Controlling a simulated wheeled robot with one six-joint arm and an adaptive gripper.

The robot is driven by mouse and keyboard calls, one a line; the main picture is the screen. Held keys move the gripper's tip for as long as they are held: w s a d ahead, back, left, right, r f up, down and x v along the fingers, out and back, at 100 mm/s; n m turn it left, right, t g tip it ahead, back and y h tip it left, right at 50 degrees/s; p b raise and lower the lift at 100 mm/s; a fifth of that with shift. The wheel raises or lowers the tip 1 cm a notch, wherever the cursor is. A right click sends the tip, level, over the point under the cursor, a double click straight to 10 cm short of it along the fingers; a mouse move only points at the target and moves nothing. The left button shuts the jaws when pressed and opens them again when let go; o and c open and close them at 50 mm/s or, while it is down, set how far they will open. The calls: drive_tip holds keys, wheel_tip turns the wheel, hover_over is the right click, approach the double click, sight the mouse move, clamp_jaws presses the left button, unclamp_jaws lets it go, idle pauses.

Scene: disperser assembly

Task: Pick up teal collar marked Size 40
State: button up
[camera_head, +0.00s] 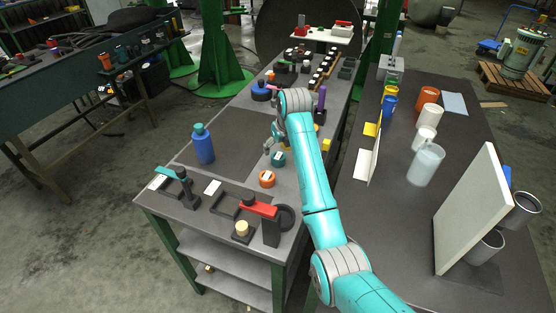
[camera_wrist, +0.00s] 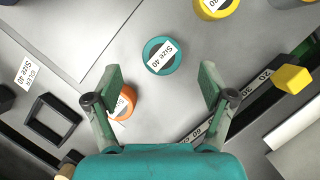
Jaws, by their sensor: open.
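The teal collar (camera_wrist: 161,55) lies flat on the grey bench top, with a white "Size 40" label across it. It also shows in the head view (camera_head: 278,159), just below my gripper (camera_head: 272,146). In the wrist view my gripper (camera_wrist: 165,82) is open and empty, its two fingers spread wide. The teal collar is ahead of the fingertips and roughly centred between them, apart from both fingers. An orange collar (camera_wrist: 122,101) lies beside the left finger and is partly hidden by it.
A yellow collar (camera_wrist: 214,6) lies past the teal one. A yellow block (camera_wrist: 291,79) is at the right. A black square frame (camera_wrist: 52,121) is at the left. In the head view a blue bottle (camera_head: 203,146) stands left of my gripper, and bare bench lies between them.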

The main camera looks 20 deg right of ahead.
sight(278, 156)
drive_tip(key=shift+s+x, duration=0.15)
drive_tip(key=shift+x, duration=1.2)
drive_tip(key=shift+s+x, duration=0.2)
drive_tip(key=shift+x, duration=1.1)
drive_tip(key=shift+d, duration=0.15)
clamp_jaws()
